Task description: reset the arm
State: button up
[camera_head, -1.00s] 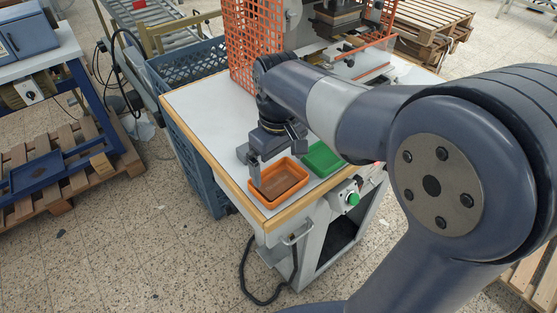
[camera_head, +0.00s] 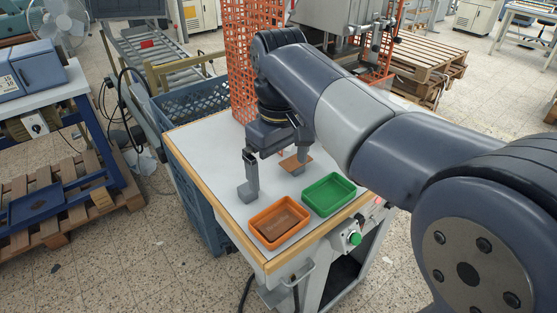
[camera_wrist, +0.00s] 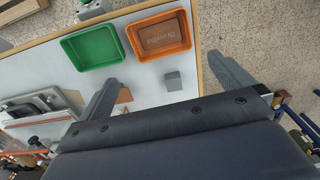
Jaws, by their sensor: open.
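My gripper (camera_head: 277,170) is open, its two fingers wide apart and nothing held between them, above the white worktable (camera_head: 213,140). In the wrist view, my gripper (camera_wrist: 163,70) shows its fingers on either side. A small grey block (camera_wrist: 173,81) appears between them, near the orange tray (camera_wrist: 160,35). In the head view, the orange tray (camera_head: 280,222) holds a brown piece and stands in front of my gripper. The green tray (camera_head: 328,194) beside it looks empty.
An orange mesh guard (camera_head: 243,60) and a machine stand at the table's back. A blue crate (camera_head: 190,98) is along its left side. A green button (camera_head: 355,238) is on the front. Wooden pallets (camera_head: 430,65) lie behind at right; floor is free at front left.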

notch_tip(320, 180, down, 11)
jog(key=shift+r, duration=0.2)
notch_tip(320, 180, up, 4)
jog(key=p, duration=0.3)
jog(key=shift+f, duration=0.1)
dwell(0.4)
